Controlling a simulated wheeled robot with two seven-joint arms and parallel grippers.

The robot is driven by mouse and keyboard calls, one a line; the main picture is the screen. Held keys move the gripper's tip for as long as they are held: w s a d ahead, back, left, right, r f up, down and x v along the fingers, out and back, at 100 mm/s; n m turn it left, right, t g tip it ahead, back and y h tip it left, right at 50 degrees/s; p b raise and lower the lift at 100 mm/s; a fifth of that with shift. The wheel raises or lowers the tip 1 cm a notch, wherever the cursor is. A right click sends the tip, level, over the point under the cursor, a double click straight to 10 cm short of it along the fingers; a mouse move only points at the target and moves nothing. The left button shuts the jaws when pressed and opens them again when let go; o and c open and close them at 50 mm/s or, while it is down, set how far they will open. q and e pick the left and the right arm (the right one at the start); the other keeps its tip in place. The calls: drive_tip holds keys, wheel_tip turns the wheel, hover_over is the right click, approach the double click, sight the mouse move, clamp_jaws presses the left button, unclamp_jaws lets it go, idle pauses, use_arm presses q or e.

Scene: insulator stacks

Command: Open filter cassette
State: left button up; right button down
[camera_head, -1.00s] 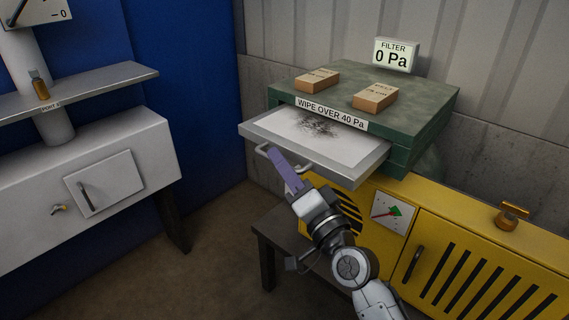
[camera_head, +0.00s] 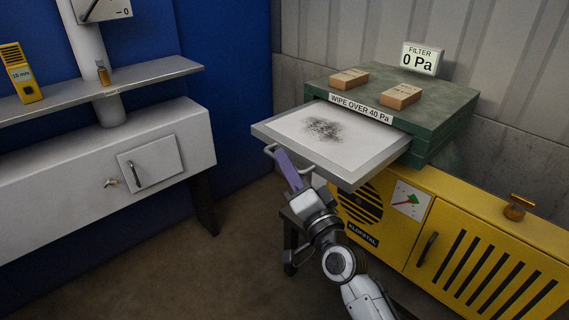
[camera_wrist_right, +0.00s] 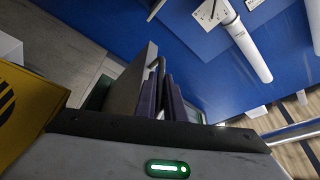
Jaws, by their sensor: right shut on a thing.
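The filter cassette (camera_head: 372,158) is a grey tray pulled out of the green housing (camera_head: 448,112). A white filter sheet (camera_head: 298,125) with a dark smudge lies in it. My right gripper (camera_head: 281,156) is at the handle on the tray's front and is shut on it. In the right wrist view the purple fingers (camera_wrist_right: 162,98) are on the handle (camera_wrist_right: 157,66) beside the tray's grey front (camera_wrist_right: 130,82). The filter display (camera_head: 420,59) reads 0 Pa. My left gripper is not in view.
Two brown boxes, one a near box (camera_head: 400,96), lie on the housing. A white cabinet (camera_head: 90,170) and a grey shelf (camera_head: 150,80) stand at the left.

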drive_tip(key=c, duration=2.1)
unclamp_jaws()
drive_tip(key=shift+d, duration=0.1)
drive_tip(key=v, duration=1)
drive_tip(key=shift+s+f, duration=0.1)
drive_tip(key=s+d+f+n+g+h, duration=0.1)
drive_tip(key=s+f+n+g, duration=0.15)
drive_tip(key=f, duration=0.35)
drive_tip(key=s+d+f+n+g+h, duration=0.1)
drive_tip(key=s+d+f, duration=0.1)
drive_tip(key=s+f, duration=0.3)
drive_tip(key=s+d+f+n+g, duration=0.1)
drive_tip(key=s+f, duration=0.1)
drive_tip(key=f, duration=0.6)
drive_tip(key=s+d+f+n+g+h, duration=0.1)
drive_tip(key=s+d+f, duration=0.1)
drive_tip(key=s+f, duration=0.2)
drive_tip(key=s+d+f+n+g+h, duration=0.1)
drive_tip(key=s+d+f+n+g, duration=0.1)
drive_tip(key=s+f, duration=0.3)
drive_tip(key=s+d+f+n+g+h, duration=0.1)
drive_tip(key=s+d+f+g, duration=0.1)
drive_tip(key=s+f, duration=0.3)
drive_tip(key=shift+s+d+n+g+h, duration=0.25)
drive_tip(key=shift+s+d+n+h, duration=0.15)
drive_tip(key=shift+s+d, duration=0.4)
